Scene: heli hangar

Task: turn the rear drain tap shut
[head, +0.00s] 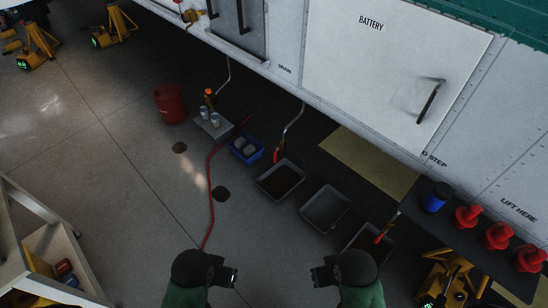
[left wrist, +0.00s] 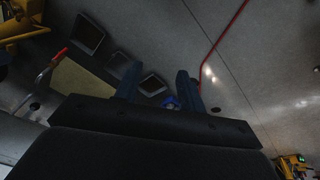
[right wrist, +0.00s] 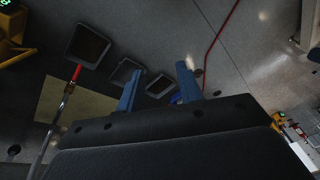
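Thin metal drain pipes hang from the white aircraft's lower side in the head view. One ends in a red-handled tap (head: 277,154) above a dark drip tray (head: 280,180). Another red-handled tap (head: 380,238) shows at the right, over a further tray (head: 366,245). A red tap handle shows in the left wrist view (left wrist: 60,54) and right wrist view (right wrist: 76,73). I cannot tell which tap is the rear one, or its handle's setting. My left gripper (head: 234,278) and right gripper (head: 316,276) are low in front, empty, fingers apart, away from the taps.
An empty-looking tray (head: 325,208) lies between the other two. A blue bin (head: 247,149), red canister (head: 170,102) and red hose (head: 210,180) are left of the trays. A dark table (head: 460,245) with red items stands right; a shelf cart (head: 45,250) stands left. The middle floor is mostly clear.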

